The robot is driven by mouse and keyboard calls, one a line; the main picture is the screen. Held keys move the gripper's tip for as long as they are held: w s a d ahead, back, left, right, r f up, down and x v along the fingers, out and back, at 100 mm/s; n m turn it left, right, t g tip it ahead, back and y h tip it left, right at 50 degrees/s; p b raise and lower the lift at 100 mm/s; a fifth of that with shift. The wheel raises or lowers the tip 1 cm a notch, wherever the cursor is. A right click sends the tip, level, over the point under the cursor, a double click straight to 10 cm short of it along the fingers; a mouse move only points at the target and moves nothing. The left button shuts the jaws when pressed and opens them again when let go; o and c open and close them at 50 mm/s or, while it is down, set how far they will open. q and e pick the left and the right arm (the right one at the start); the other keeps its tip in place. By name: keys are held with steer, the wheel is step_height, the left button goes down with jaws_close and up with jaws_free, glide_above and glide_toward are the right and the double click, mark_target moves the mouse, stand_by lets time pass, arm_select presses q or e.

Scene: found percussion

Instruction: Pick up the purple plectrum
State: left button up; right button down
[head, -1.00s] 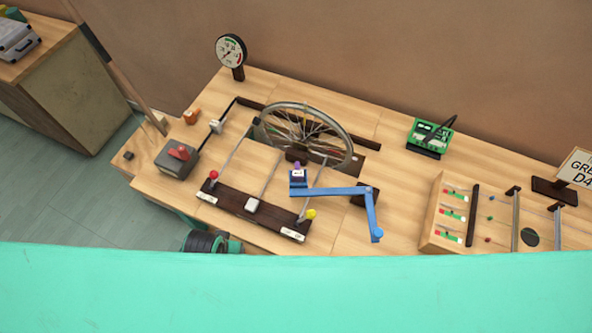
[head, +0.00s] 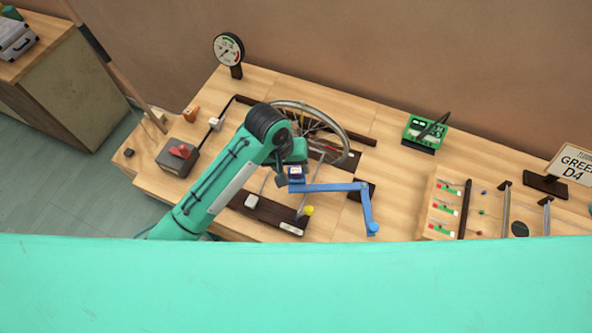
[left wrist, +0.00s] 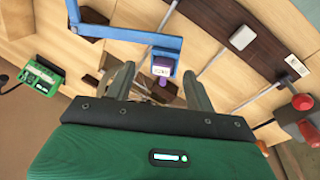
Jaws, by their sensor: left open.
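The purple plectrum (left wrist: 161,71) is at the end of a blue crank-like arm (head: 330,187). In the left wrist view it lies between the two fingers of my left gripper (left wrist: 158,76), a little beyond them. A pale label shows beside its purple part. My left gripper is open and empty; I cannot tell that either finger touches the plectrum. In the head view my left arm comes in from the left and the gripper (head: 283,178) is at the blue arm's end, hiding most of the plectrum. My right gripper is in no view.
A spoked wheel (head: 340,140) stands just behind the gripper. A grey box with a red knob (head: 180,156) is at left, and a green meter (head: 425,132) at right. The wooden table is bare around the meter.

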arm_select(q)
step_height(320, 180, up, 6)
steer(key=w+d+y, duration=0.1)
steer(key=w+y, duration=0.1)
steer(key=w, duration=0.1)
steer(key=n+p, duration=0.1)
steer(key=p, duration=0.1)
glide_above(296, 169)
steer(key=shift+g+y, duration=0.3)
step_height(296, 169, down, 8)
steer(key=shift+a+r, duration=0.1)
steer(key=shift+a, duration=0.05)
step_height(296, 169, down, 5)
steer(key=p, duration=0.2)
steer(key=shift+r+p, duration=0.2)
steer(key=shift+p, duration=0.1)
steer(key=shift+f, duration=0.3)
steer(key=c, duration=1.1)
